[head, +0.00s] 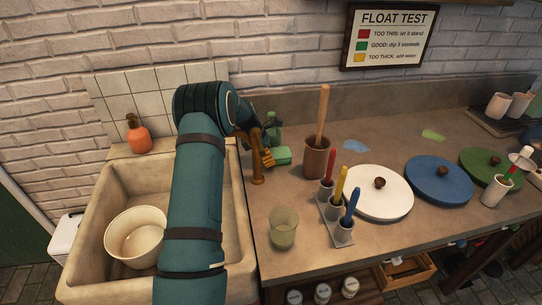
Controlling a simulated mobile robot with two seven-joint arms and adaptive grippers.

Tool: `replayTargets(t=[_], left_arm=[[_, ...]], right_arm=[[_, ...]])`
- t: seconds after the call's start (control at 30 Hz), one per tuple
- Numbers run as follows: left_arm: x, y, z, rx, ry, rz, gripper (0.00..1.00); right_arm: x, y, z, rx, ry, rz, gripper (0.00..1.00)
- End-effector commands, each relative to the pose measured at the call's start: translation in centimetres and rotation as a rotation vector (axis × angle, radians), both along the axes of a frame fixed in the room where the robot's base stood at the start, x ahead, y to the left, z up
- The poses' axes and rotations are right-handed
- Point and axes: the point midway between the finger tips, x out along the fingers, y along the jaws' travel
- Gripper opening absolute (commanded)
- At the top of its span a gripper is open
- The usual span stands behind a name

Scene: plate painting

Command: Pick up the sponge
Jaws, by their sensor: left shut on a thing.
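The green sponge (282,155) is at the back left of the counter, just right of the sink. My left gripper (267,154) reaches over the sink from the left and is shut on the sponge's left end. Most of the sponge sticks out to the right of the fingers. Whether it still touches the counter is hard to tell. My right gripper is not in view.
A brass tap (257,170) stands close by the gripper. A green bottle (274,129) is behind the sponge, and a brown pot (317,160) with a wooden handle is to its right. A glass (284,228) stands in front.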

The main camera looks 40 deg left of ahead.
Motion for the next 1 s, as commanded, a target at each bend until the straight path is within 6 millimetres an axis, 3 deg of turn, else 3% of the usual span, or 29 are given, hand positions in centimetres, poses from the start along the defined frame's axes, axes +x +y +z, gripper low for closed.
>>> replayTargets(t=[0.43,1.0], left_arm=[[0.0,0.0,4.1,0.0,0.0,-0.001,0.54],[-10.5,8.5,3.4,0.001,0.001,0.005,0.54]], right_arm=[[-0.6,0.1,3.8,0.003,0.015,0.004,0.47],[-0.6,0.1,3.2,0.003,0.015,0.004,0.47]])
